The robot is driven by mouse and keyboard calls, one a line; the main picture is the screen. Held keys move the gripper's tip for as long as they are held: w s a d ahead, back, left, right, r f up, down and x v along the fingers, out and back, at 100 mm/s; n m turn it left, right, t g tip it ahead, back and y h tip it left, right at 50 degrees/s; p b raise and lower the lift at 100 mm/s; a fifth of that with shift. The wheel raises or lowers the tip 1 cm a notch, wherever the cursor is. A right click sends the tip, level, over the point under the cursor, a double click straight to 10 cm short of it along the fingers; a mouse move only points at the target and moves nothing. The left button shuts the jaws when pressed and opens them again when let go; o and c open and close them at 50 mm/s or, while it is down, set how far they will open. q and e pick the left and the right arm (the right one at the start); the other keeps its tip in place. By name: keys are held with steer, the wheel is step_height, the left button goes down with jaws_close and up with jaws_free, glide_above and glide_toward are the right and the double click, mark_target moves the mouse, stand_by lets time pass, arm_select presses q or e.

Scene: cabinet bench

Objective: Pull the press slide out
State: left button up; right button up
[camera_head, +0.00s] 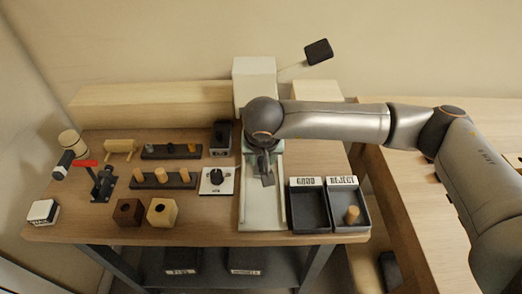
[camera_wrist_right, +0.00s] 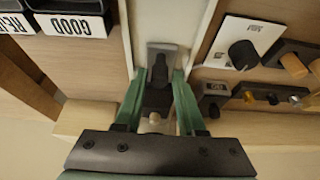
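The press has a pale upright housing (camera_head: 254,82) at the back and a long whitish channel (camera_head: 262,215) running forward on the bench. A small grey slide piece with a dark upright knob (camera_wrist_right: 159,72) sits in the channel in the right wrist view. My right gripper (camera_wrist_right: 159,88) reaches down over the channel, its two green fingers spread on either side of this piece. A gap shows between the fingers and the knob. In the head view the right gripper (camera_head: 266,170) partly hides the slide. My left gripper is not in view.
Right of the channel stand a GOOD tray (camera_head: 309,212) and a REJECT tray (camera_head: 339,199) holding a wooden peg (camera_head: 352,215). Left are a dial plate (camera_head: 217,182), peg racks (camera_head: 163,180), wooden blocks (camera_head: 162,212) and a red-handled clamp (camera_head: 102,182). The channel's front part is clear.

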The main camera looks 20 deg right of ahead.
jaws_close()
steer(key=shift+s+a+g+p, duration=0.25)
steer(key=shift+s+g+p, duration=0.3)
steer(key=shift+s, duration=0.35)
steer(key=shift+s+a+f+g+p, duration=0.15)
steer(key=shift+s+g+p, duration=0.1)
steer(key=shift+s, duration=0.2)
steer(key=shift+s+a+r+g+p, duration=0.1)
steer(key=shift+s+a+g, duration=0.1)
steer(key=shift+s, duration=0.25)
steer(key=shift+y, duration=0.3)
steer(key=shift+s+g+p, duration=0.3)
steer(key=shift+s, duration=0.2)
steer(key=shift+s+a+g+y+p, duration=0.2)
steer(key=shift+s+g, duration=0.2)
steer(key=shift+s, duration=0.15)
steer(key=shift+s+a+g+y+p, duration=0.1)
steer(key=shift+s+a+g+p, duration=0.1)
steer(key=shift+s+g, duration=0.3)
steer(key=shift+s, duration=0.1)
